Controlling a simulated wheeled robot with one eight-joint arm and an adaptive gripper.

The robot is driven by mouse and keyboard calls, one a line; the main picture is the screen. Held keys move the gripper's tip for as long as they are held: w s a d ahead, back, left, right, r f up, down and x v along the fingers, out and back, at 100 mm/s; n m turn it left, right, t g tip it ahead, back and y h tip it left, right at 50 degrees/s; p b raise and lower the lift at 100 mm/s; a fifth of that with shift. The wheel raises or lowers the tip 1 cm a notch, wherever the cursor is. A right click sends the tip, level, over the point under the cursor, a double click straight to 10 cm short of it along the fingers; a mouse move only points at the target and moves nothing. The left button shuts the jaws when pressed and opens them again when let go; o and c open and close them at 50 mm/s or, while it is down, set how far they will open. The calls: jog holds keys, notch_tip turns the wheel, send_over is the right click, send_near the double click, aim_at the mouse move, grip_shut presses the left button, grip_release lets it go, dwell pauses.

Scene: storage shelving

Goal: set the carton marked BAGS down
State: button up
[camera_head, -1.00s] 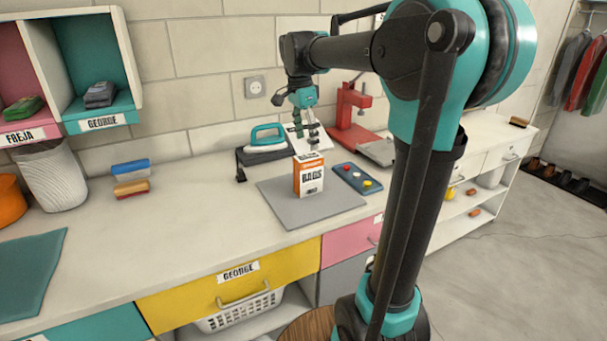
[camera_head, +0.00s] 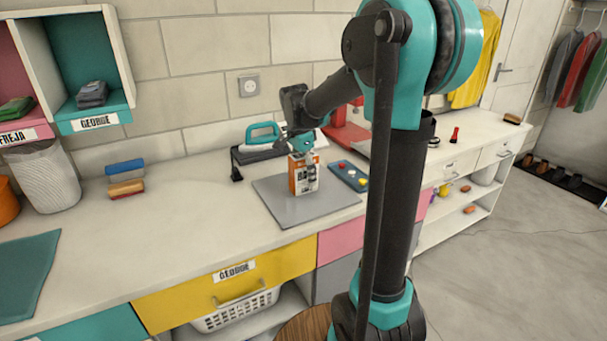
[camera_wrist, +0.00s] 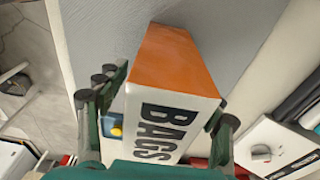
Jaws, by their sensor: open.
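The carton marked BAGS (camera_head: 303,178), orange and white, stands upright on a grey mat (camera_head: 280,209) on the counter. My gripper (camera_head: 310,162) is down at the carton, in front of part of its label in the head view. In the wrist view the carton (camera_wrist: 176,88) lies between the two open fingers of my gripper (camera_wrist: 163,105), one on each side. Whether either finger touches it I cannot tell.
A panel with coloured buttons (camera_head: 349,176) lies right of the mat. A teal-handled iron (camera_head: 262,138) on a black stand is behind. A red device (camera_head: 347,137) stands behind right. The counter left of the mat is clear up to brushes (camera_head: 126,178).

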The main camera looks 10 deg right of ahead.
jog(key=shift+f, duration=0.3)
jog(key=shift+c, duration=0.6)
jog(key=c, duration=1)
